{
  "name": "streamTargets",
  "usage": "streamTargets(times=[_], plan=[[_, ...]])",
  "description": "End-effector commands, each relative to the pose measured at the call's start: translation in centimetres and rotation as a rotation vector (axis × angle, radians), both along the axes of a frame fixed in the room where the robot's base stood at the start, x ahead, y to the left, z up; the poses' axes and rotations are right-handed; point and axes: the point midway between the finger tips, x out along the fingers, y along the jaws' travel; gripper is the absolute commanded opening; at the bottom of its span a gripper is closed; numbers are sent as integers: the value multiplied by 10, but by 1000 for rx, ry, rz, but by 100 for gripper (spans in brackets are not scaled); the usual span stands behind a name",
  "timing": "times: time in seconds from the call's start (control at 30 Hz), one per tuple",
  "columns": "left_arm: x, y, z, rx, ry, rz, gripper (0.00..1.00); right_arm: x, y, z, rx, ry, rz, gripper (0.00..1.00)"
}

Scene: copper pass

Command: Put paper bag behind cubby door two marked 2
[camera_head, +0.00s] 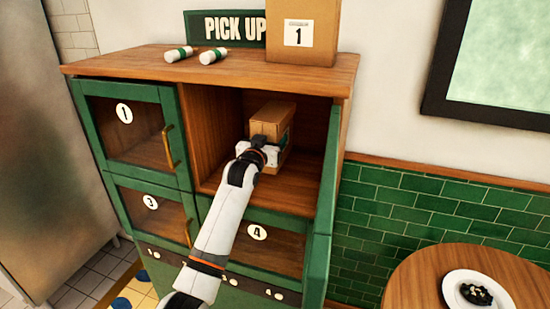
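A brown paper bag (272,111) is inside the open upper-right cubby (213,125) of the green and wood cabinet. It has a dark label on its right side, too small to read. My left gripper (267,137) is at the bag's near side, with its fingers closed on the bag; the fingertips are partly hidden. I cannot tell whether the bag rests on the cubby floor. The upper-right door (329,165) stands open at the right, seen almost edge-on, and its number does not show. My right gripper is not in view.
Glass doors 1 (140,130), 3 (150,215) and 4 (265,247) are shut. A round table (415,275) with a plate stands at right.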

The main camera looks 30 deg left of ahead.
Motion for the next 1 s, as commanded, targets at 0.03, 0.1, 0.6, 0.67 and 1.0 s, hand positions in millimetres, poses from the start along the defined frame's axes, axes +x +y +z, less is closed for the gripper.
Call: streamTargets(times=[0.03, 0.1, 0.6, 0.67, 1.0], plan=[[0, 0, -8, -2, 3, 0, 46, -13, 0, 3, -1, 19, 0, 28], [0, 0, -16, 0, 1, 0, 46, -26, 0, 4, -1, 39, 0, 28], [0, 0, -59, 0, -2, 0, 46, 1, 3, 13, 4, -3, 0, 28], [0, 0, -59, 0, -2, 0, 46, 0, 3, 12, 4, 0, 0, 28], [0, 0, -59, 0, -2, 0, 90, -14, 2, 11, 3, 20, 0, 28]])
